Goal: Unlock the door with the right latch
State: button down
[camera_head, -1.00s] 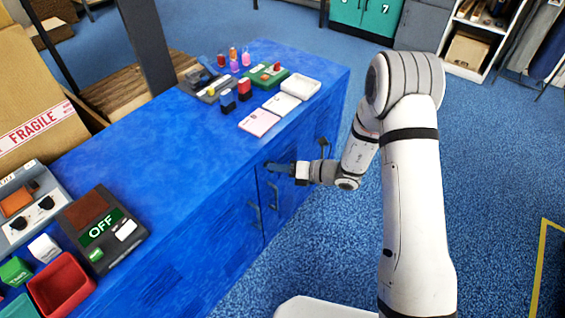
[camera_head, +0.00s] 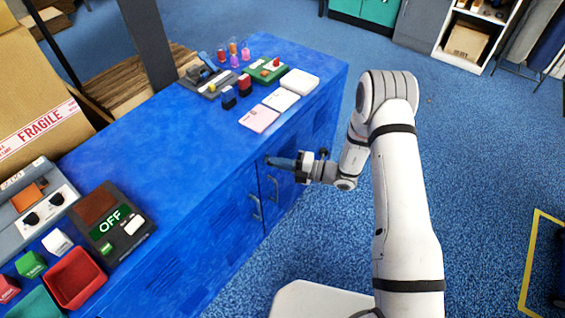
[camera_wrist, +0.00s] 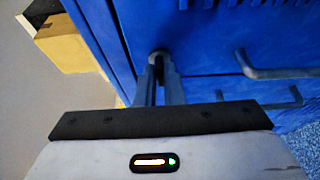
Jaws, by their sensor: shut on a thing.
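The blue cabinet has two front doors with bar handles. One handle (camera_head: 255,208) and the other handle (camera_head: 272,188) show in the head view, and both handles (camera_wrist: 272,72) (camera_wrist: 262,104) show in the wrist view. A small dark round latch knob (camera_wrist: 158,54) sits on the blue front by a door seam. My gripper (camera_wrist: 157,75) is shut on this latch, with one finger on each side of it. In the head view my gripper (camera_head: 270,161) reaches the cabinet front just below the top edge. The fingers hide part of the latch, and its locked state cannot be told.
The blue cabinet top (camera_head: 190,150) carries stamps, cards, a white tray (camera_head: 300,83), a dark device reading OFF (camera_head: 110,222) and a red bin (camera_head: 75,279). A cardboard box (camera_head: 35,125) stands at left.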

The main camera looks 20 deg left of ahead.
jog(key=shift+a+r, duration=0.25)
dwell(0.3)
jog(key=c, duration=1.7)
grip_release()
jog(key=shift+o, duration=0.8)
jog(key=shift+f, duration=0.2)
jog(key=d, duration=0.8)
